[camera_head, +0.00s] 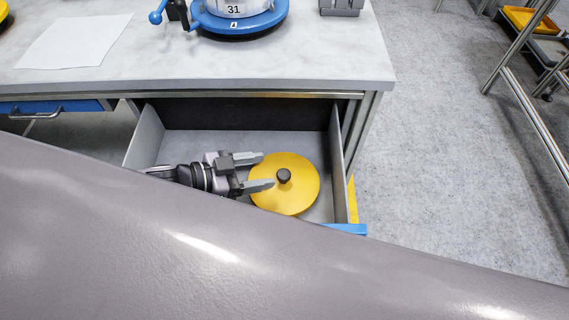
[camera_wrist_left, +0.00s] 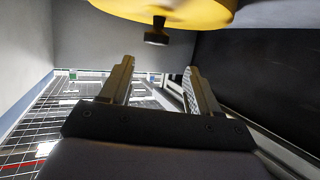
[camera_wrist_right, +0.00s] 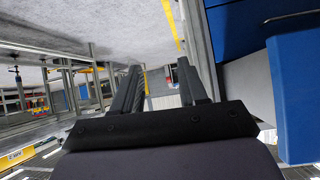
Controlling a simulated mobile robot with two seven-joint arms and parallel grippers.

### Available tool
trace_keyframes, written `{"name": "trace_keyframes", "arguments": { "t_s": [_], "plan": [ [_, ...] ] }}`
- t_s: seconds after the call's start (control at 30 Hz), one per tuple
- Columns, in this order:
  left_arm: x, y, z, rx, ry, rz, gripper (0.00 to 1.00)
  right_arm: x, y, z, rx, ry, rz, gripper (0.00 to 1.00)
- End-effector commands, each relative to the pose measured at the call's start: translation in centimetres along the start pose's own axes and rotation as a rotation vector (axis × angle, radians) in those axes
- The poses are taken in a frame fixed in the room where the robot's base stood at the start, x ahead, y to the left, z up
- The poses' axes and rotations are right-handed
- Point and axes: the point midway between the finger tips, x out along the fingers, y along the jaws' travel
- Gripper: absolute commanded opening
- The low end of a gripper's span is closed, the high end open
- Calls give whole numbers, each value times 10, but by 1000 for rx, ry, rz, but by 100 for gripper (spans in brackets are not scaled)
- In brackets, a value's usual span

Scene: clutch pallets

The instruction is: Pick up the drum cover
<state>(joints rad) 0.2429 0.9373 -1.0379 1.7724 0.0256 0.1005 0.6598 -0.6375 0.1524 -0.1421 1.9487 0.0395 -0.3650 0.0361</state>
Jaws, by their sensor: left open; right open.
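The drum cover (camera_head: 300,187) is a round yellow disc with a dark knob (camera_head: 284,176) on top, lying in the open drawer. My left gripper (camera_head: 268,171) is inside the drawer, open, with its two fingers pointing at the cover from the left. The fingertips reach the cover's left part, near the knob; no grip on it shows. In the left wrist view the cover (camera_wrist_left: 190,12) and its knob (camera_wrist_left: 157,33) appear at the top, beyond the open, empty fingers. My right gripper (camera_wrist_right: 157,75) is open and empty in the right wrist view and hidden in the head view.
The grey drawer (camera_head: 342,165) sits under the worktop (camera_head: 200,62), whose edge overhangs behind the cover. A blue round base with a drum (camera_head: 238,27) and a white sheet (camera_head: 75,40) are on top. One of my arm links covers the lower head view.

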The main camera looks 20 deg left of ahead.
Motion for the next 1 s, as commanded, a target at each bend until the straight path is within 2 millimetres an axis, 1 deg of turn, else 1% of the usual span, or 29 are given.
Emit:
{"name": "trace_keyframes", "arguments": {
  "t_s": [0.03, 0.17, 0.47, 0.6, 0.73, 0.83, 1.0],
  "plan": [
    [-2, 3, 7, -8, -15, 4, 62, -1, -6, 2, -17, -1, -6, 43],
    [1, 7, 14, -17, -31, 10, 62, -2, -11, 2, -40, 1, -12, 43],
    [29, 10, 15, -17, -29, 10, 62, -1, -12, 2, -41, 1, -13, 43],
    [48, 14, 16, -16, -28, 11, 62, 0, -12, 3, -40, 1, -13, 43],
    [63, 14, 17, -15, -30, 9, 62, 0, -12, 3, -39, 1, -14, 43],
    [68, 14, 17, -16, -30, 10, 62, 0, -12, 3, -38, 1, -14, 43],
    [68, 14, 17, -16, -31, 9, 62, 0, -12, 3, -37, 1, -14, 43]
  ]
}}
